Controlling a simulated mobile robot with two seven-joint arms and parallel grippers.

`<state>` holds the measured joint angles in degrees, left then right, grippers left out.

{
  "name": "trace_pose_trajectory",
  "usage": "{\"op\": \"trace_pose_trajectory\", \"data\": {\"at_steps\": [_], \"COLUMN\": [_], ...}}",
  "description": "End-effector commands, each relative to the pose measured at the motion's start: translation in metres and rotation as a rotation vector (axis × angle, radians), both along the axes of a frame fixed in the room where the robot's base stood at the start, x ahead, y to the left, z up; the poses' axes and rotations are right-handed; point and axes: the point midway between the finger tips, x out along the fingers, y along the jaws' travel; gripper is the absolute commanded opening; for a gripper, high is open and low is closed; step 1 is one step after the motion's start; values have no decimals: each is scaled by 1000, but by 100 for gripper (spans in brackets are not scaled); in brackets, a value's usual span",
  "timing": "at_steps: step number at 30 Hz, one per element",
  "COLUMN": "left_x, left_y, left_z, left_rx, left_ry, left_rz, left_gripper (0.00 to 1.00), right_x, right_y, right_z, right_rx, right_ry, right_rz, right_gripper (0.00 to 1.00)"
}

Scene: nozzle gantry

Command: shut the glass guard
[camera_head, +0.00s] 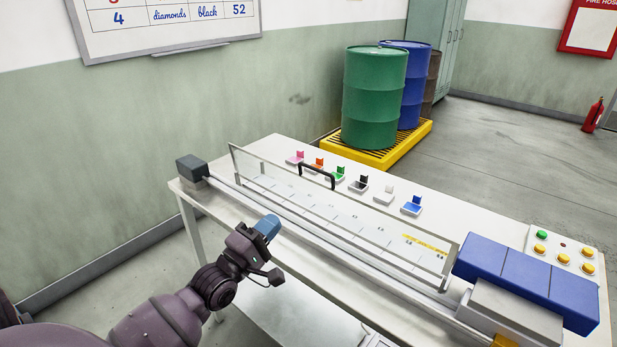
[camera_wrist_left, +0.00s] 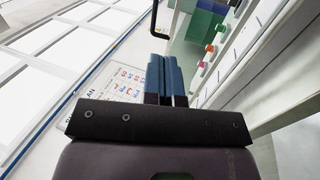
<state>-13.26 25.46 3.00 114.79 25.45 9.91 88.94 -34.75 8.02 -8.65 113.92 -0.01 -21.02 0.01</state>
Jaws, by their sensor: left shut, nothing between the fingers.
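The glass guard (camera_head: 345,222) is a long clear panel with a pale frame. It stands raised along the bench, behind the long rail. A black handle (camera_head: 317,170) sits on its upper edge, left of the middle. My left gripper (camera_head: 268,226), with blue fingers, is in front of the bench's near edge, on the near side of the rail and apart from the guard and handle. Its fingers (camera_wrist_left: 165,75) are together and empty in the left wrist view. A black curved bar, possibly the handle, shows at the top of that view (camera_wrist_left: 154,18). My right gripper is out of view.
Several coloured small holders (camera_head: 360,183) stand in a row behind the guard. A dark block (camera_head: 191,168) caps the rail's left end. Blue blocks (camera_head: 525,279) and a button panel (camera_head: 562,252) are at the right. Green and blue drums (camera_head: 374,98) stand beyond the bench.

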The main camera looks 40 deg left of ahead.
Motion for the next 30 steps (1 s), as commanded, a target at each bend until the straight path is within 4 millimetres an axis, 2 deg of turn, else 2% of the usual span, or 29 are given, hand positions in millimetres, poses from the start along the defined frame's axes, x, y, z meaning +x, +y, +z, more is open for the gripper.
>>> {"op": "trace_pose_trajectory", "data": {"at_steps": [8,24,30], "left_x": [20,103,125], "left_y": [1,-6,-8], "left_z": [13,41,47], "left_rx": [-35,-33,-31], "left_ry": [-17,-16,-14], "left_rz": [-11,-11,-10], "left_gripper": [0,0,0], "right_x": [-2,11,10], "right_y": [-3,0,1], "right_z": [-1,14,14], "right_rx": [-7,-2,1], "right_ry": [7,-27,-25], "right_rz": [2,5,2], "right_gripper": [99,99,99]}}
